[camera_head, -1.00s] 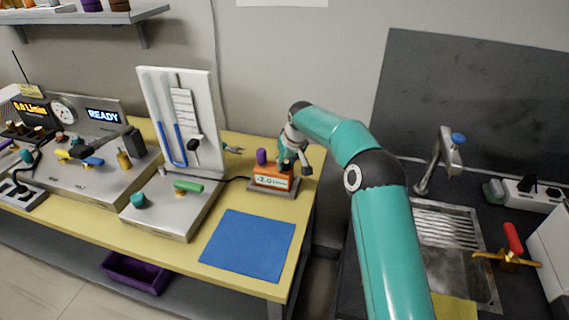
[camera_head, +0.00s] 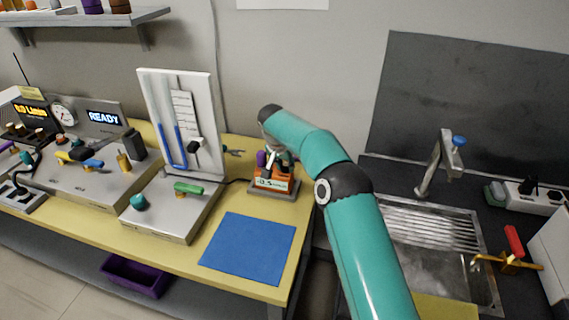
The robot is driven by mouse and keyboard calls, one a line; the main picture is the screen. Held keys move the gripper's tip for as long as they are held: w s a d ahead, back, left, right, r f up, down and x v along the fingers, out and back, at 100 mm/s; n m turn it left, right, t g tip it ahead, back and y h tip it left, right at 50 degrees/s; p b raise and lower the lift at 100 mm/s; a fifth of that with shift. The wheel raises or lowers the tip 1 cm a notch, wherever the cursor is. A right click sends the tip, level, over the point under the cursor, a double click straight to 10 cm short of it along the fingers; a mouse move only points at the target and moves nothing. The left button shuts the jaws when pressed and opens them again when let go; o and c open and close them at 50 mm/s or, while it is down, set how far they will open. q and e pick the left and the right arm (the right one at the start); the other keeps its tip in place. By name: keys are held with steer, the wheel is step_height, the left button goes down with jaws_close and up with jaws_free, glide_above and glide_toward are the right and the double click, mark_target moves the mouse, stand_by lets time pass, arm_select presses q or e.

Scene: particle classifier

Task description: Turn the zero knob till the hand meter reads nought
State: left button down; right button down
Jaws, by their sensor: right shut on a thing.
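The hand meter (camera_head: 283,177) is a small orange box on a grey base near the right end of the yellow bench. Its white display (camera_head: 271,184) reads about 0.5; the sign before it is too small to be sure of. A purple cylinder (camera_head: 261,158) stands on its top left. My right gripper (camera_head: 281,164) comes down over the top of the meter and is shut on the zero knob, which is mostly hidden by the fingers. My left gripper is not in view.
A blue mat (camera_head: 247,247) lies in front of the meter. A white panel with a blue U-tube (camera_head: 206,120) and a grey base with a green handle (camera_head: 189,188) stand to the left. A sink (camera_head: 440,225) is to the right.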

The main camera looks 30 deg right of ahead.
steer(key=shift+w+m+g+h+p, duration=0.1)
steer(key=shift+m+g+h+p, duration=0.4)
steer(key=shift+m+p, duration=0.95)
steer(key=c, duration=0.9)
jaws_free()
steer(key=shift+r, duration=0.1)
steer(key=v, duration=1.1)
steer(key=shift+r, duration=0.4)
steer(key=shift+a, duration=0.1)
